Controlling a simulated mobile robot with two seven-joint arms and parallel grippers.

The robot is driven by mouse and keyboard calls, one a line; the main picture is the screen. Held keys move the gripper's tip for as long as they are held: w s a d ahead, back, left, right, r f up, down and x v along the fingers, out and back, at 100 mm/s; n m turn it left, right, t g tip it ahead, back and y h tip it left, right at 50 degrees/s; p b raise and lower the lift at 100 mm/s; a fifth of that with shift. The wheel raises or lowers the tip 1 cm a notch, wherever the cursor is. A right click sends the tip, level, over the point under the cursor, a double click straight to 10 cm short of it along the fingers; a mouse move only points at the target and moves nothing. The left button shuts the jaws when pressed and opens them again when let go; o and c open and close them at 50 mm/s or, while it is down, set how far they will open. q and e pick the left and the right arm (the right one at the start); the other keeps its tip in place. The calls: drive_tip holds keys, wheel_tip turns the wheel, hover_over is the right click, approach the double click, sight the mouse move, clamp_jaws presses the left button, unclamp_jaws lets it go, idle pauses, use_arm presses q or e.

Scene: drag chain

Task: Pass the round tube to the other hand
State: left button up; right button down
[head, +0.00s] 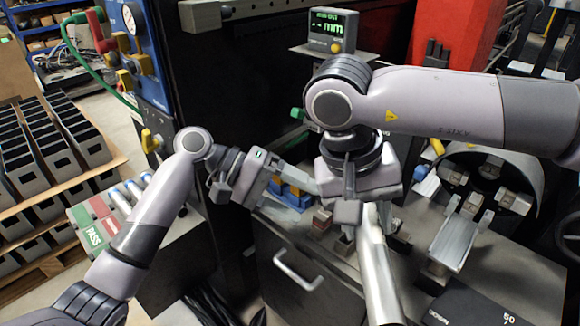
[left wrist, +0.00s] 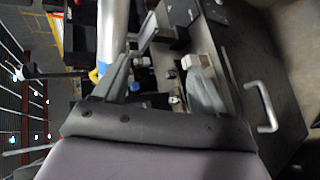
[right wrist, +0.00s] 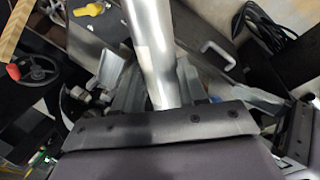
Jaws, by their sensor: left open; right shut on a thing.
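The round tube (head: 378,272) is a smooth silver-grey cylinder in the head view, slanting down from my right gripper (head: 362,210) towards the bottom edge. My right gripper is shut on it; the grip itself is partly hidden by the hand. The tube runs up from between the fingers in the right wrist view (right wrist: 155,50). My left gripper (head: 308,180) is open and empty, left of the right hand and apart from the tube. In the left wrist view the tube (left wrist: 112,35) stands beyond the left-hand finger, not between the fingers.
A grey cabinet with a metal handle (head: 298,278) is below the hands. A metal bench (head: 510,265) with a channel-shaped part (head: 455,240) is on the right. A display (head: 333,28) stands at the back.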

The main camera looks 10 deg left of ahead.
use_arm(q)
wheel_tip(320, 180, up, 7)
drive_tip(key=s+m+g, duration=0.1)
drive_tip(key=m+g, duration=0.1)
drive_tip(key=g, duration=0.1)
drive_tip(key=x, duration=1.1)
drive_tip(key=shift+s+d+r, duration=0.1)
drive_tip(key=shift+d, duration=0.15)
drive_tip(key=c, duration=1.3)
clamp_jaws()
use_arm(e)
drive_tip(key=c, duration=0.5)
unclamp_jaws()
drive_tip(key=shift+c, duration=0.2)
